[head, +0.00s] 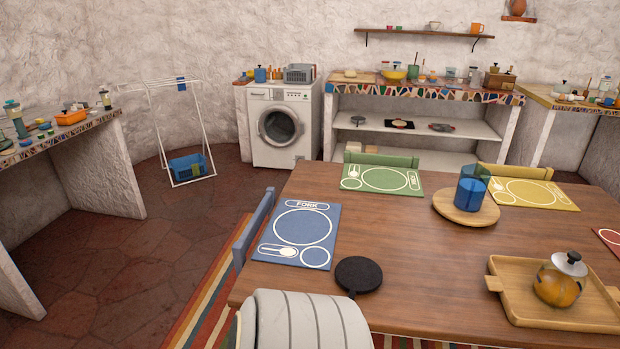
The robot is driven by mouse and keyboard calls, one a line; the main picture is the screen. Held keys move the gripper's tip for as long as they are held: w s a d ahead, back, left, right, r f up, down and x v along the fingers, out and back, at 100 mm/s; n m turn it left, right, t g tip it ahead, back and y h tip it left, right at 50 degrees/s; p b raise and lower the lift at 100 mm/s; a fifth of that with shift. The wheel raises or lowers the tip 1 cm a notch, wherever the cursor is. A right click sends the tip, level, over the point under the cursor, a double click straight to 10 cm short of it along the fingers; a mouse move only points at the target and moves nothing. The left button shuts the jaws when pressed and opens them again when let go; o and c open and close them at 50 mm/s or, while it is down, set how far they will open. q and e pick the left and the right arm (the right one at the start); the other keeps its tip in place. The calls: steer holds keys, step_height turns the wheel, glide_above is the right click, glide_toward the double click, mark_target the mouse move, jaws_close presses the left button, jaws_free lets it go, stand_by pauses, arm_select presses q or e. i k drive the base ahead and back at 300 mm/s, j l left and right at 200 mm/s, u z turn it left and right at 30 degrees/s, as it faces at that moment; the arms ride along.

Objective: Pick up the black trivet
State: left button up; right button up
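A round black trivet (358,274) lies flat near the front left edge of the wooden dining table (400,230). It is just below the blue place mat (299,234) and apart from it. A small dark loop shows at its lower edge, close to a white ribbed rounded shape at the bottom of the view. Neither of my grippers is in view.
A wooden tray (497,284) holding an orange pot (560,280) stands to the right. A round board (449,209) carries blue cups. Green (382,180) and yellow (530,194) mats lie farther back. The tabletop between trivet and tray is clear.

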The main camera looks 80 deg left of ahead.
mark_target(355, 274)
steer(key=u, duration=2.25)
